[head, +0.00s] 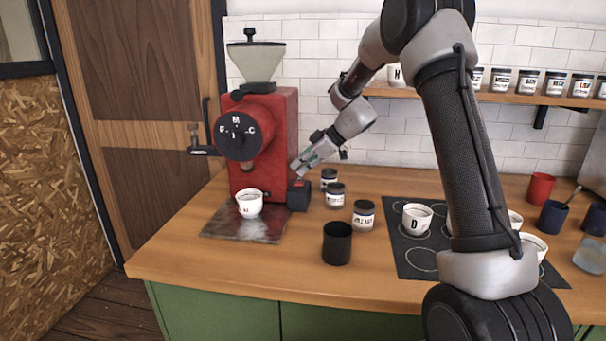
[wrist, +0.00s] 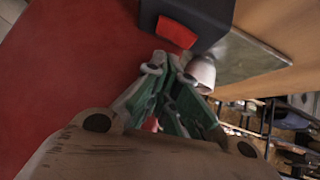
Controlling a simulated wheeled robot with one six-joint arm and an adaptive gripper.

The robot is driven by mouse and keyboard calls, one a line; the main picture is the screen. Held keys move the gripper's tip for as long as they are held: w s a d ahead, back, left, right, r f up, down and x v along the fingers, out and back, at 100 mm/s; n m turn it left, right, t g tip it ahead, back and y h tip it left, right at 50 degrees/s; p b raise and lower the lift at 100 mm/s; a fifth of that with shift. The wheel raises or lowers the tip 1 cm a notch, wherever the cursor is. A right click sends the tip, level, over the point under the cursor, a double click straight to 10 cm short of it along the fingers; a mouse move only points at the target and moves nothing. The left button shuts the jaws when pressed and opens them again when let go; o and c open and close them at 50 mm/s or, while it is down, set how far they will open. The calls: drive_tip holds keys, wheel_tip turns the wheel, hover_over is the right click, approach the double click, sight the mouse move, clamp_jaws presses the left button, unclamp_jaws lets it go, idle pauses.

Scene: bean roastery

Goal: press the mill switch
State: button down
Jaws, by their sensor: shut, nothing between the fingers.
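The red mill (head: 266,125) stands at the left end of the counter, with a hopper on top and a dial on its front. The mill switch is a dark box (head: 298,198) at the mill's lower right side with a red rocker (head: 299,184) on top. The red rocker (wrist: 177,33) also shows near the top of the wrist view. My gripper (head: 297,172) is shut and empty, its tips just above the switch box and close to the mill's side. In the wrist view my fingertips (wrist: 168,62) appear a little below the rocker; I cannot tell whether they touch it.
A white cup (head: 249,204) stands on the mill's metal tray (head: 220,226). Labelled jars (head: 335,195) and a black cup (head: 337,243) stand right of the switch. A dark mat (head: 415,265) with cups lies farther right. The front left counter is clear.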

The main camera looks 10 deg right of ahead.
drive_tip(key=w+v, duration=0.2)
drive_tip(key=v, duration=0.9)
drive_tip(key=shift+r, duration=0.35)
drive_tip(key=shift+d, duration=0.1)
drive_tip(key=s+d+f+m+g+h, duration=0.1)
drive_tip(key=s+d+f+m+h, duration=0.15)
drive_tip(key=s+m, duration=0.35)
drive_tip(key=s+d+f+m+g+h, duration=0.1)
drive_tip(key=s+d+f+m+g, duration=0.15)
drive_tip(key=s+m, duration=0.35)
drive_tip(key=s+d+r+m+t+h, duration=0.1)
drive_tip(key=s+d+r+h, duration=0.1)
drive_tip(key=s, duration=1.2)
drive_tip(key=s+d+r+m+t+h, duration=0.1)
drive_tip(key=s+r, duration=0.3)
drive_tip(key=s, duration=1.1)
drive_tip(key=shift+s+d+r+t+h, duration=0.25)
drive_tip(key=shift+d+t+h, duration=0.25)
drive_tip(key=shift+t+h, duration=0.2)
